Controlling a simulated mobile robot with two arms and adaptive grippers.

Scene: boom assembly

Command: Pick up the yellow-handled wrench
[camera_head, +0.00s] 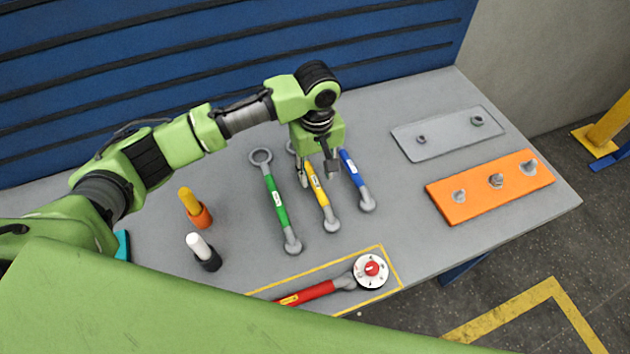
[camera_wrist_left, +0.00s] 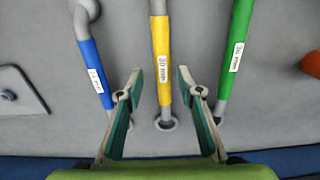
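The yellow-handled wrench (camera_head: 318,188) lies on the grey table between the green-handled wrench (camera_head: 274,204) and the blue-handled wrench (camera_head: 354,176). My left gripper (camera_head: 318,178) is above its upper part, which the gripper partly hides in the head view. In the left wrist view, my left gripper (camera_wrist_left: 157,95) is open, with one finger on each side of the yellow handle (camera_wrist_left: 161,60), both apart from it. A "30 mm" label shows on that handle. The blue (camera_wrist_left: 92,70) and green (camera_wrist_left: 236,55) handles lie outside the fingers. My right gripper is not in view.
A red-handled tool (camera_head: 310,293) lies in a yellow-outlined area at the front. An orange plate (camera_head: 485,200) and a grey plate (camera_head: 420,152) with nuts or bolts are at right. Orange (camera_head: 201,216) and black-and-white (camera_head: 208,258) upright items stand at left. A blue slatted wall (camera_head: 190,60) bounds the back.

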